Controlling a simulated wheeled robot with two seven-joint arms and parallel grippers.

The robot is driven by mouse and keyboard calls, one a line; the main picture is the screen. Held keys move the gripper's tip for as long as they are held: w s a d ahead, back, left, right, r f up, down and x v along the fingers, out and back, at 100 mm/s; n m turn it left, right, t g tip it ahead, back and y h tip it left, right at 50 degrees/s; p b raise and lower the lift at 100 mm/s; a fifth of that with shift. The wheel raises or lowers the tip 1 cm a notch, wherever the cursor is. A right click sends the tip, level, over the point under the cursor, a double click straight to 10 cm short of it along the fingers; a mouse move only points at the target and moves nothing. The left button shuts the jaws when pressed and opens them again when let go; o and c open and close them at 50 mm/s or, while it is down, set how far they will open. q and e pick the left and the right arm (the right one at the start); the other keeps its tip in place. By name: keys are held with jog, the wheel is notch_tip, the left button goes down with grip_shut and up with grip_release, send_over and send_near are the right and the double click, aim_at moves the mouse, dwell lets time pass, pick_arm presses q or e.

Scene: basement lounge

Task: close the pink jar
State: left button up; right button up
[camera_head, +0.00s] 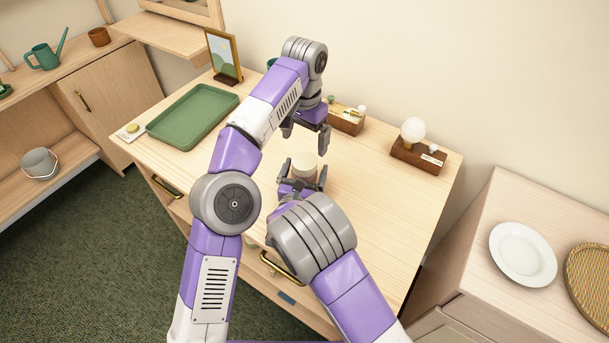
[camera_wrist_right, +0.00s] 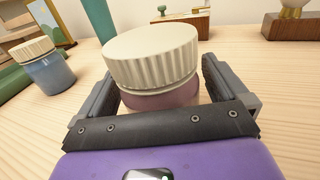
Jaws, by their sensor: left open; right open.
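The pink jar (camera_wrist_right: 163,99) stands upright on the dresser top, with a wide ribbed cream lid (camera_wrist_right: 152,55) sitting on it. I cannot tell whether the lid is screwed tight. In the head view the jar's cream lid (camera_head: 304,161) shows between my grippers. My right gripper (camera_head: 303,173) is open, low on the near side, with its fingers on either side of the jar; I cannot tell whether they touch it. My left gripper (camera_head: 306,136) is open and empty, pointing down above and just behind the jar.
A blue jar with a cream lid (camera_wrist_right: 48,70) stands nearby. A green tray (camera_head: 194,115) and picture frame (camera_head: 224,56) are at left. Wooden blocks stand along the back, one with a white globe (camera_head: 413,130). The dresser's front right is clear. A plate (camera_head: 523,254) lies on the right cabinet.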

jog(key=p+v, duration=0.1)
jog(key=v, duration=0.6)
jog(key=shift+s+a, duration=0.1)
jog(key=shift+s, duration=0.15)
pick_arm(q)
jog(key=shift+r, duration=0.75)
